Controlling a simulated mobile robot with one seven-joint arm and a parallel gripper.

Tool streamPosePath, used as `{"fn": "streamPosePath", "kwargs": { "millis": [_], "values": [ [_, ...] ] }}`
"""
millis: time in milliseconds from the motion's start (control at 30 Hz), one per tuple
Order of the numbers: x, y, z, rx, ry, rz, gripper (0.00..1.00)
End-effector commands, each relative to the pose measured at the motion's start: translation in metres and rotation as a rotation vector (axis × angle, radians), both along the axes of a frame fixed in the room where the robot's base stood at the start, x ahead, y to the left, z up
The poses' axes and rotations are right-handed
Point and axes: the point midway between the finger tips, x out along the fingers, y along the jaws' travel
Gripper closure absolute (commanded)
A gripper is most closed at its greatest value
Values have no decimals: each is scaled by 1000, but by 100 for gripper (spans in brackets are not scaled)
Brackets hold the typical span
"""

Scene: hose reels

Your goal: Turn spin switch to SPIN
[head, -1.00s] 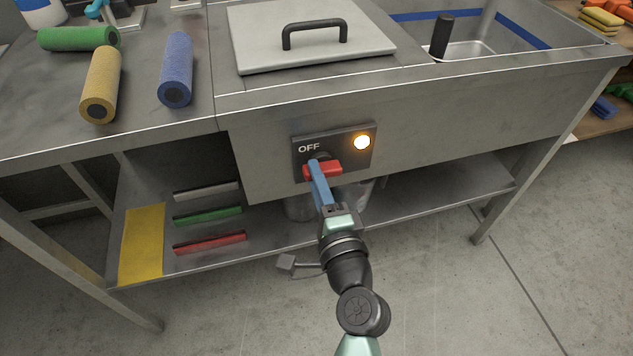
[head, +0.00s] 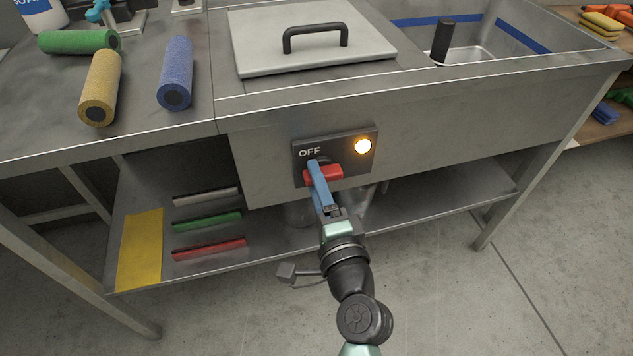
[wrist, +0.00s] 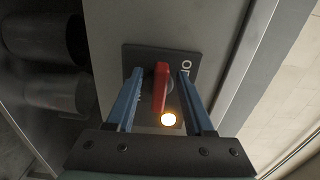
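The spin switch is a red handle (head: 334,172) on a dark panel (head: 364,165) on the front of the steel bench. In the head view the handle lies roughly sideways. The word OFF (head: 309,153) shows above it at the panel's left; no SPIN label can be read. An amber lamp (head: 363,146) glows on the panel's right. My gripper (wrist: 160,72) has blue fingers on either side of the red handle (wrist: 161,88). In the wrist view gaps show between the handle and both fingers, so the gripper is open around it. In the head view the fingers partly cover the handle.
A grey lid (head: 310,50) with a black handle lies on the bench above the panel. Green (head: 78,42), yellow (head: 100,88) and blue (head: 176,72) rollers lie at the left. A lower shelf (head: 440,205) runs behind my arm. A sink (head: 465,50) is at the right.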

Motion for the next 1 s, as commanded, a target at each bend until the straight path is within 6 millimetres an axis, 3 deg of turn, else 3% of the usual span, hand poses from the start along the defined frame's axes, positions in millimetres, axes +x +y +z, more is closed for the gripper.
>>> {"fn": "streamPosePath", "kwargs": {
  "millis": [367,800,1000],
  "values": [
    [-10,-4,0,1,0,-2,48],
    [-92,-30,-1,2,3,-2,48],
    [-116,-38,-1,1,3,-1,48]
  ]
}}
